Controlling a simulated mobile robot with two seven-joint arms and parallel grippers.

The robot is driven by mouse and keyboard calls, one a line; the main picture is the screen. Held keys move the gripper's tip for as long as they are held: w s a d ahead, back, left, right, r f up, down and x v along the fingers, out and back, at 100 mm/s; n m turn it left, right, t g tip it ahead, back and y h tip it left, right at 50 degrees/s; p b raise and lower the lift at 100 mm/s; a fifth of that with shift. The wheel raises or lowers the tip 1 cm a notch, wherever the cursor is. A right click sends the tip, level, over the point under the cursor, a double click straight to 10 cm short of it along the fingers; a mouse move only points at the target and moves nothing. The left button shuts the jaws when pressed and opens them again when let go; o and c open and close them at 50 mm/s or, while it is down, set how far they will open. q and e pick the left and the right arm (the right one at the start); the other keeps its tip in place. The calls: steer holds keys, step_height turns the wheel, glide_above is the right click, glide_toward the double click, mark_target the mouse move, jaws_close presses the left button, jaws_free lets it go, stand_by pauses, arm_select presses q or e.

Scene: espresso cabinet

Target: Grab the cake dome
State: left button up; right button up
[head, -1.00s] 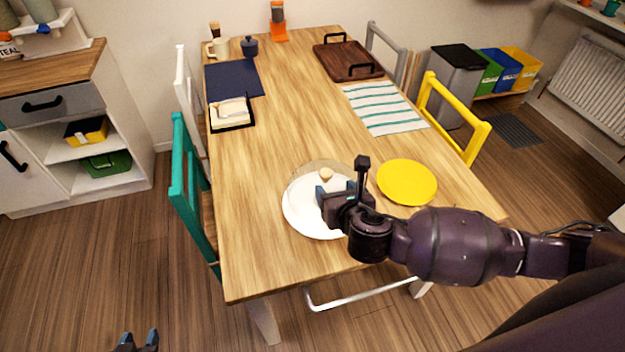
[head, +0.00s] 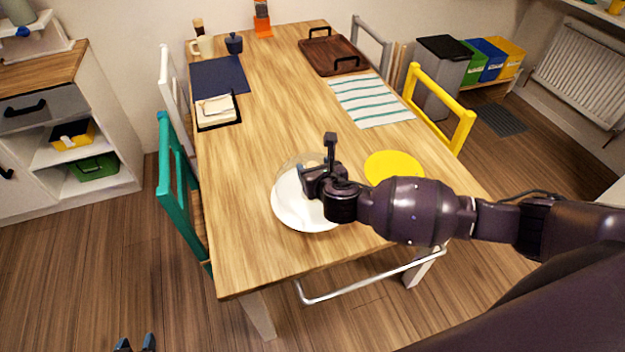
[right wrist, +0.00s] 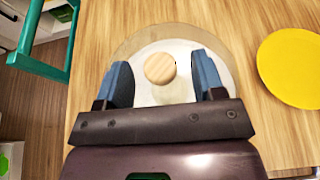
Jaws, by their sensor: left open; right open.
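The cake dome (right wrist: 185,37) is clear, with a round wooden knob (right wrist: 160,68) on top. It stands on a white plate (head: 290,212) near the table's front; in the head view my right arm hides much of it. My right gripper (head: 308,180) is over the dome. In the right wrist view its open fingers (right wrist: 164,82) are on either side of the knob, with gaps to both; I cannot tell how far above it they are. My left gripper (head: 136,344) is open and empty at the bottom edge of the head view, away from the table.
A yellow plate (head: 392,165) lies right of the dome. A striped cloth (head: 370,101), a wooden tray (head: 333,57), a dark blue mat (head: 218,76) and a napkin holder (head: 217,111) lie farther back. Teal (head: 175,180) and yellow (head: 437,105) chairs flank the table. The middle is clear.

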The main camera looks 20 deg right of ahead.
steer(key=shift+x, duration=0.9)
jaws_close()
